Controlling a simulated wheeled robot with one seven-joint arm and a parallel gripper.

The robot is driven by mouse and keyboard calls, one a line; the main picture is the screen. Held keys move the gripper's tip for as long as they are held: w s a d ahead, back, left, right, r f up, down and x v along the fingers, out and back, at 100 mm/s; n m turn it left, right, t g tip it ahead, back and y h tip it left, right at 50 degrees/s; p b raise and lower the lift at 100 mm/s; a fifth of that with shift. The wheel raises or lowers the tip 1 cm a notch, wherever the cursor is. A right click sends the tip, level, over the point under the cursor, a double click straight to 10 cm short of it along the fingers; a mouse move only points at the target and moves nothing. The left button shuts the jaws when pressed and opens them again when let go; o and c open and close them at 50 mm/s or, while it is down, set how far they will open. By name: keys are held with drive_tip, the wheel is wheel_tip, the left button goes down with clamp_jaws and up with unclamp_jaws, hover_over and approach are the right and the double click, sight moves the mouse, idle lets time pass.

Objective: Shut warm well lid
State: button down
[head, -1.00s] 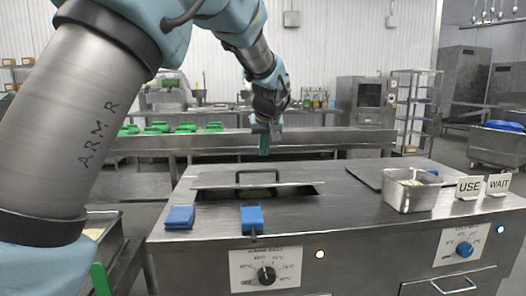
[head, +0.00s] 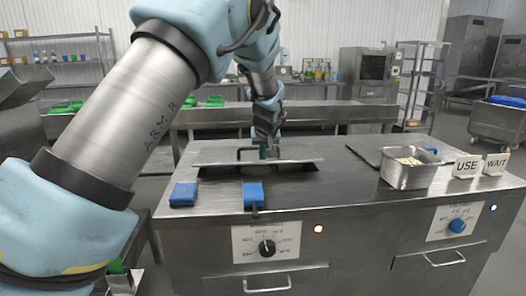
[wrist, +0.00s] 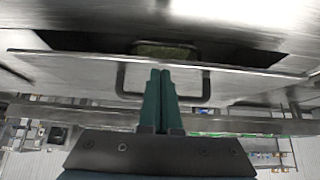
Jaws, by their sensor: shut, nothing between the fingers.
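The warm well lid (head: 220,152) is a flat steel plate with a black loop handle (head: 246,150). It covers the back of the well opening (head: 290,170), and a dark gap shows along its front edge. My gripper (head: 263,153) is at the handle, its teal fingers shut together and empty. In the wrist view the fingers (wrist: 160,75) overlap the handle loop (wrist: 121,80) near its middle; I cannot tell whether they touch it. The lid (wrist: 75,65) and the gap (wrist: 235,51), with something greenish inside, also show there.
A blue block (head: 183,194) and a blue piece with a dark stem (head: 253,192) sit at the counter's front. A steel pan (head: 408,176) of rice stands right, near USE (head: 467,167) and WAIT (head: 496,164) signs. A second plate (head: 366,153) lies behind the pan.

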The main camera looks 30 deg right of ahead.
sight(263, 178)
drive_tip(key=f+b, duration=0.3)
drive_tip(key=s+f+b, duration=0.1)
drive_tip(key=f+b, duration=0.1)
drive_tip(key=shift+a+f, duration=0.15)
drive_tip(key=shift+a, duration=0.05)
